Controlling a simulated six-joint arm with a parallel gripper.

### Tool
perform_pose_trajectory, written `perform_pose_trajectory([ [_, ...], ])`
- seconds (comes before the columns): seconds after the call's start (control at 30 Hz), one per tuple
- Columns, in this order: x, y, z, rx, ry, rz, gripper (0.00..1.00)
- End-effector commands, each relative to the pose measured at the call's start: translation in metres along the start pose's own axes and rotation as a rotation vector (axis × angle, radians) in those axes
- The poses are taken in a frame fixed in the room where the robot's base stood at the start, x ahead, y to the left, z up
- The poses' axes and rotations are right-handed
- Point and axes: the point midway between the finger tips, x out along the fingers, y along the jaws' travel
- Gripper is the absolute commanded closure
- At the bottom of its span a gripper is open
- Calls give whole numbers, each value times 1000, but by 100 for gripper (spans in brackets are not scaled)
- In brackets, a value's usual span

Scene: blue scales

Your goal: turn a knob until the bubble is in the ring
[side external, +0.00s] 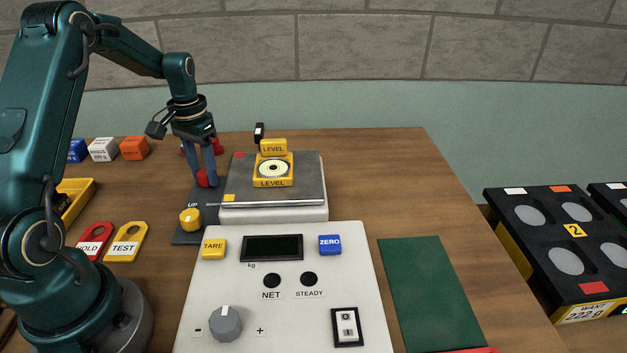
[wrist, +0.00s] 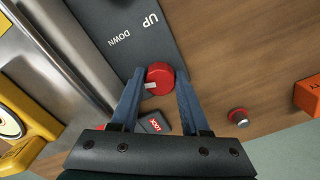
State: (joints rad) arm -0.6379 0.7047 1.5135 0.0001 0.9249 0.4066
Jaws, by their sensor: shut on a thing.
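My gripper (side external: 204,176) points down at the back left of the scale, its blue fingers on either side of a red knob (side external: 202,181). In the wrist view my gripper (wrist: 160,80) is shut on the red knob (wrist: 160,75), which has a white mark on its side. A yellow knob (side external: 191,219) stands nearer the front on the same dark strip, by the word UP. The level is cut off in the wrist view (wrist: 10,123).
The grey pan (side external: 305,180) lies right of my gripper. The white console (side external: 290,257) with its buttons and dial is in front. A dark LOCK piece (wrist: 153,124) and a small red-topped knob (wrist: 239,116) are close by. Coloured blocks (side external: 103,150) stand at the left.

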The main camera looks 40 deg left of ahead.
Motion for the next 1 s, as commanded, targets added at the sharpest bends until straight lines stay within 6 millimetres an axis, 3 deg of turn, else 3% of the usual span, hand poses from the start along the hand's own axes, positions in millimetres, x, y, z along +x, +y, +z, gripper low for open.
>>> perform_pose_trajectory([
  [0.5, -2, 1, -1, -374, 5, 0, 100],
  [1.0, -2, 1, -2, -470, 7, 0, 100],
])
